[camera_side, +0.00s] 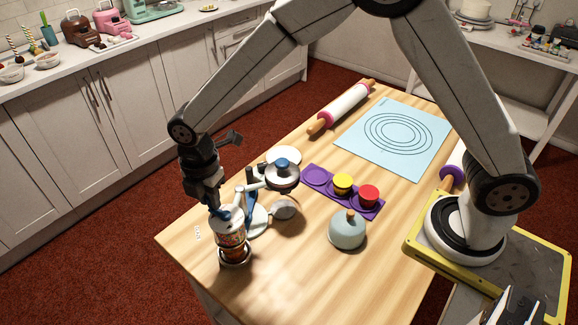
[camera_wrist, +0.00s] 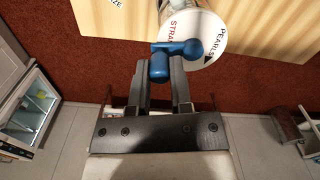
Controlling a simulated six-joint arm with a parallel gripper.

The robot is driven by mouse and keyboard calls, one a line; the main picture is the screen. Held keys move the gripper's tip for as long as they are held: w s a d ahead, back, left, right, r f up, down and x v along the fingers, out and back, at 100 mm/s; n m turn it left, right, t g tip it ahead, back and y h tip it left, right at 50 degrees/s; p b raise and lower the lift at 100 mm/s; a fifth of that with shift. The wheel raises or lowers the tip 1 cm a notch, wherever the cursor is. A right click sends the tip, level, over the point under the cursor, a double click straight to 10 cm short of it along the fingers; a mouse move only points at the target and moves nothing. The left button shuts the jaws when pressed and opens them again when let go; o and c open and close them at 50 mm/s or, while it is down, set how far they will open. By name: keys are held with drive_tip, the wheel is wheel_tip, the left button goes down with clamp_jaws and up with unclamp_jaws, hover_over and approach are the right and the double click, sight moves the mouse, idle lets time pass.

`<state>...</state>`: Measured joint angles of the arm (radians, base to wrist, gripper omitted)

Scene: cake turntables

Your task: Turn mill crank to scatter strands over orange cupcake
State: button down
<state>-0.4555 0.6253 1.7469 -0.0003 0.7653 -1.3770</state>
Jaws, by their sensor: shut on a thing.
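In the side view my gripper (camera_side: 215,211) points down at the top of a mill (camera_side: 231,228) with a colourful see-through body at the front left of the table. In the wrist view my gripper (camera_wrist: 163,68) is shut on the mill's blue crank (camera_wrist: 178,56). Under the crank is a white disc (camera_wrist: 215,38) lettered "STRA" and "PEARLS"; my fingers and the crank hide part of it.
A stand with a blue knob (camera_side: 282,163) is close to the right of the mill. A purple tray (camera_side: 316,177) holds a yellow and a red cup. A pale blue dome (camera_side: 347,231), a rolling pin (camera_side: 343,106) and a blue mat (camera_side: 393,165) lie farther right.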

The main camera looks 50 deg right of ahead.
sight(214, 225)
drive_tip(key=shift+s+a+f, duration=0.1)
drive_tip(key=shift+s+a, duration=0.15)
drive_tip(key=shift+a, duration=0.1)
drive_tip(key=shift+s+a, duration=0.4)
drive_tip(key=shift+a, duration=0.05)
drive_tip(key=shift+s, duration=0.1)
idle(0.4)
drive_tip(key=shift+s+a, duration=0.3)
drive_tip(key=shift+s, duration=0.3)
